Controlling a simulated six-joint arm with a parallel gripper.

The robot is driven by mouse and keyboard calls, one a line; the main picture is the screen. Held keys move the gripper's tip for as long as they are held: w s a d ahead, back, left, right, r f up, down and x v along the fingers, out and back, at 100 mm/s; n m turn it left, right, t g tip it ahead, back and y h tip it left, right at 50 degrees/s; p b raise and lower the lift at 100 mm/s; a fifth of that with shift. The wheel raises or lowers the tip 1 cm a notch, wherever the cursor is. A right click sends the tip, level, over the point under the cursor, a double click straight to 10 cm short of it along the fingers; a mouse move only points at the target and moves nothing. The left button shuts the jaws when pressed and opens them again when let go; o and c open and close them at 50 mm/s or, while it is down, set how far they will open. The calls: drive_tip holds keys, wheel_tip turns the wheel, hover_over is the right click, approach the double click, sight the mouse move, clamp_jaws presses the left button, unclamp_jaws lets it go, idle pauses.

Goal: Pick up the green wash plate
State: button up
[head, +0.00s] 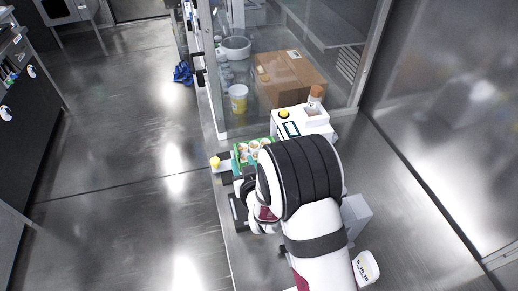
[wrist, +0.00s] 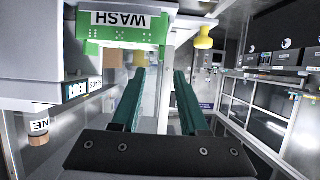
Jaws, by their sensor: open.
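The green wash plate (wrist: 93,47) is at the top left of the wrist view. It has a white label reading WASH, shown upside down. In the wrist view the fingertips appear just below the plate's lower edge. I cannot tell the exact gap.
A small yellow-topped item (head: 215,162) is left of the plate.

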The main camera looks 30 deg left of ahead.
sight(237, 151)
drive_tip(key=x, duration=0.6)
drive_tip(key=shift+w+a+f, duration=0.1)
drive_tip(key=shift+w+a, duration=0.05)
drive_tip(key=shift+a, duration=0.15)
clamp_jaws()
idle(0.9)
